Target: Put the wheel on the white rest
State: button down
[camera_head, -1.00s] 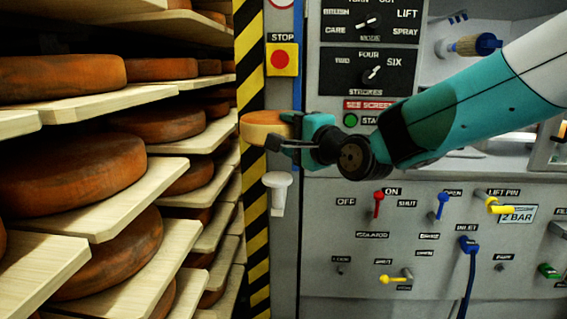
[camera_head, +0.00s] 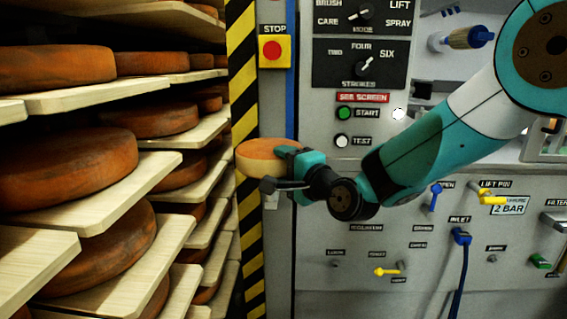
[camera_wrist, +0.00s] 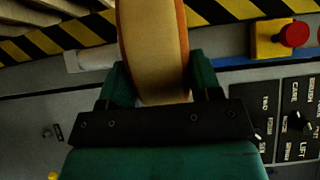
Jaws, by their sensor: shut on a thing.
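The wheel (camera_wrist: 152,42) lies nearly flat in the head view. The white rest (camera_head: 272,202) is mounted on the panel, just below the wheel in the picture and mostly hidden by the wheel and gripper. In the wrist view the rest (camera_wrist: 92,58) shows left of the wheel. I cannot tell whether they touch.
Shelves with large brown cheese wheels (camera_head: 65,165) fill the left. A yellow-black striped post (camera_head: 243,85) stands close behind the wheel. The machine panel has a red stop button (camera_head: 272,49), a green start button (camera_head: 344,113), levers and a blue hose (camera_head: 462,265).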

jog(key=shift+r, duration=0.1)
jog(key=shift+c, duration=1.5)
grip_release()
jog(key=shift+f, duration=0.2)
jog(key=shift+r, duration=0.1)
jog(key=shift+s+d, duration=0.1)
jog(key=s+d+f+n+g+h+b, duration=0.1)
jog(key=s+d+n+g, duration=0.3)
jog(key=s, duration=0.7)
jog(key=s+d+f+n+g+h+b, duration=0.1)
jog(key=s+d+f+n+g+h, duration=0.2)
jog(key=s, duration=0.9)
jog(key=s+d+f+n+g+h+b, duration=0.1)
jog(key=s+d+f+n+g+h, duration=0.2)
jog(key=s+d+n+g, duration=0.4)
jog(key=s+d+n, duration=0.2)
jog(key=s+n, duration=0.1)
jog(key=s, duration=0.1)
jog(key=shift+s+f, duration=0.15)
